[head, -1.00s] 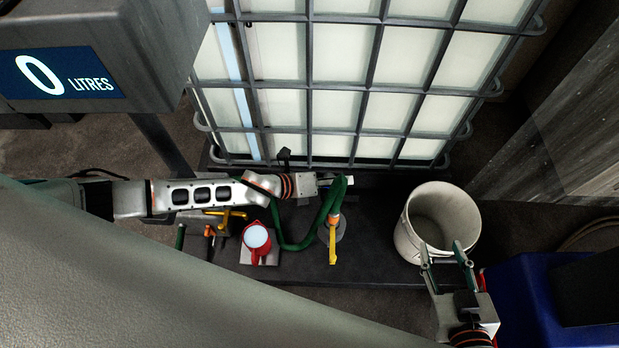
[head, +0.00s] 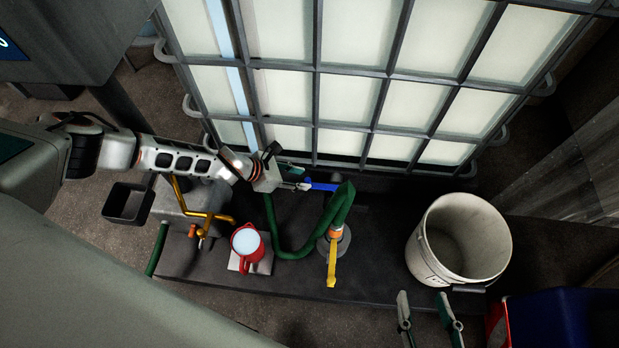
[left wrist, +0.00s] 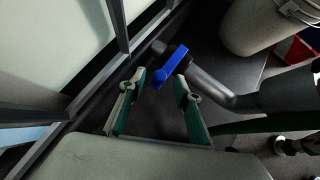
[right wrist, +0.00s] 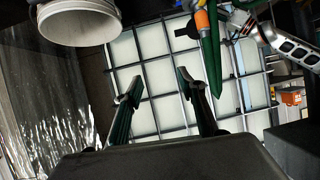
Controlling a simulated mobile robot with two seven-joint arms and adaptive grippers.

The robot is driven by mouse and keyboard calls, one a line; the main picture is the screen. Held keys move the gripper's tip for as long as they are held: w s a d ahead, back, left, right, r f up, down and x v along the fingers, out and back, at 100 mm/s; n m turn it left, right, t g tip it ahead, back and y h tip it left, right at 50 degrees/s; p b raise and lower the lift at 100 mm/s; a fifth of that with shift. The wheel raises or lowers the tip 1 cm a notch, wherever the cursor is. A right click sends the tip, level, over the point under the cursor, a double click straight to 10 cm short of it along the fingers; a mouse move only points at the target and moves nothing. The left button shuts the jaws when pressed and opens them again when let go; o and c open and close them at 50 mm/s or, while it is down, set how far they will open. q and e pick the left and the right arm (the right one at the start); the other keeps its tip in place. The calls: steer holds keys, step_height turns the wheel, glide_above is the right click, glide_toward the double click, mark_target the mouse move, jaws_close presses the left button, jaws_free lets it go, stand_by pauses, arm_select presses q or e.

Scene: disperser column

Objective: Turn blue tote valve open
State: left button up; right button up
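The blue valve handle (head: 322,187) is at the base of the white caged tote (head: 290,92). It also shows in the left wrist view (left wrist: 172,67), slanting toward the camera above a dark outlet pipe. My left gripper (head: 297,186) is beside the handle's left end. In the left wrist view its fingers (left wrist: 160,80) are apart, with the handle's near end between the tips in the picture; I cannot tell the depth or any contact. My right gripper (head: 424,298) is open and empty below the bucket, and its spread fingers also show in the right wrist view (right wrist: 158,80).
A green hose (head: 290,247) runs from the outlet area past an orange-yellow valve (head: 332,262). A red jug (head: 246,240) stands left of it. A white bucket (head: 460,240) is at the right, near a blue box (head: 560,318). Dark platform between hose and bucket is clear.

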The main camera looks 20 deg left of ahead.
mark_target(307, 180)
arm_select(q)
steer(key=f, duration=0.1)
steer(key=d+f, duration=0.1)
steer(key=b, duration=0.1)
steer(key=shift+w+d+f, duration=0.2)
steer(key=shift+w+f, duration=0.1)
steer(key=shift+f, duration=0.1)
steer(key=shift+w+d+f, duration=0.2)
steer(key=shift+w, duration=0.05)
steer(key=shift+w+d, duration=0.15)
steer(key=shift+w, duration=0.15)
steer(key=shift+r, duration=0.1)
arm_select(e)
steer(key=shift+s+a+m+y, duration=0.15)
steer(key=shift+a+m+y, duration=0.15)
steer(key=shift+a+m, duration=0.5)
arm_select(q)
jaws_close()
arm_select(e)
steer(key=shift+a, duration=0.2)
steer(key=shift+r, duration=0.1)
